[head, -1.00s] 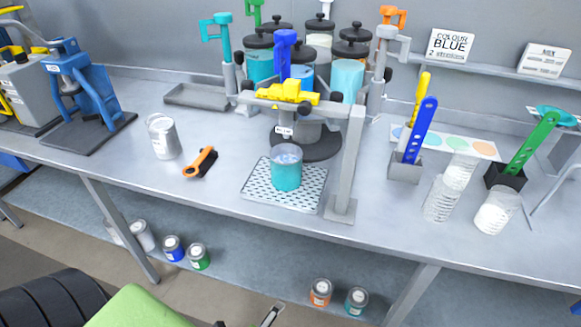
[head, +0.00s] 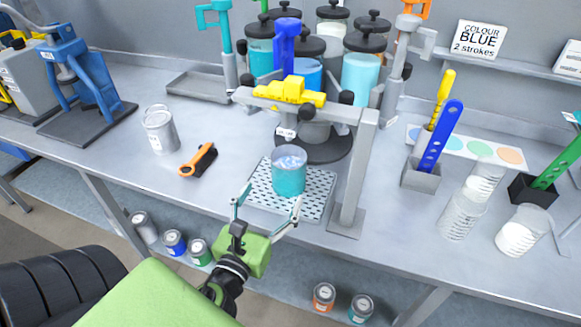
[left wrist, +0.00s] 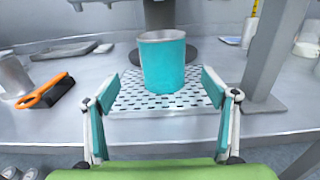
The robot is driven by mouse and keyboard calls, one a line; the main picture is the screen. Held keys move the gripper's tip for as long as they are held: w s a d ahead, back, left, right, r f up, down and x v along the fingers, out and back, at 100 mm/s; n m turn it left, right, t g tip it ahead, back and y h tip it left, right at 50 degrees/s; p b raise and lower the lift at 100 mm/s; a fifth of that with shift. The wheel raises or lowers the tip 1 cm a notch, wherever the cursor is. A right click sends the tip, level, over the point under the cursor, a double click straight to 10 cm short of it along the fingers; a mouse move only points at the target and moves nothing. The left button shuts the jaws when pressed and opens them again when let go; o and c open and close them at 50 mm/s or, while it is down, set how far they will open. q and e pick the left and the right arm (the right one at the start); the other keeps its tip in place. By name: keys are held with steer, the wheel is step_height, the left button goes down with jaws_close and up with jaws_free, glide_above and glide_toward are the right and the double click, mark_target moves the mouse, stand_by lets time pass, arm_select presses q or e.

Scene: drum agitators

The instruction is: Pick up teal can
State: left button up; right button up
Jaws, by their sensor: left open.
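The teal can (head: 289,178) stands upright on a perforated grey tray (head: 262,200) under the dispenser stand, its open top showing pale contents. In the left wrist view the can (left wrist: 163,66) stands ahead, centred between the fingers. My left gripper (head: 268,204) is open and empty at the tray's front edge, its two fingers spread on either side in front of the can, not touching it. The left gripper also shows wide open in the left wrist view (left wrist: 159,98). My right gripper is not in view.
The dispenser stand's grey post (head: 353,175) rises just right of the can. A blue spatula holder (head: 420,175) and clear cups (head: 463,212) stand to the right.

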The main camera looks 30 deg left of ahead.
mark_target(281, 179)
arm_select(q)
steer(key=p+x, duration=0.1)
steer(key=x, duration=0.3)
steer(key=shift+w+r+p, duration=0.1)
steer(key=shift+w+p, duration=0.2)
steer(key=shift+w, duration=0.1)
steer(key=shift+w+a, duration=0.1)
steer(key=shift+w, duration=0.3)
steer(key=shift+w+r+p, duration=0.1)
steer(key=shift+w+p, duration=0.15)
steer(key=shift+p, duration=0.05)
steer(key=p+x, duration=0.1)
steer(key=x, duration=0.2)
steer(key=shift+w, duration=0.75)
steer(key=shift+s, duration=0.1)
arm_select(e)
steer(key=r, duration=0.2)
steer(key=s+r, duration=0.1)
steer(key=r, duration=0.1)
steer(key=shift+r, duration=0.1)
arm_select(q)
steer(key=c, duration=1.6)
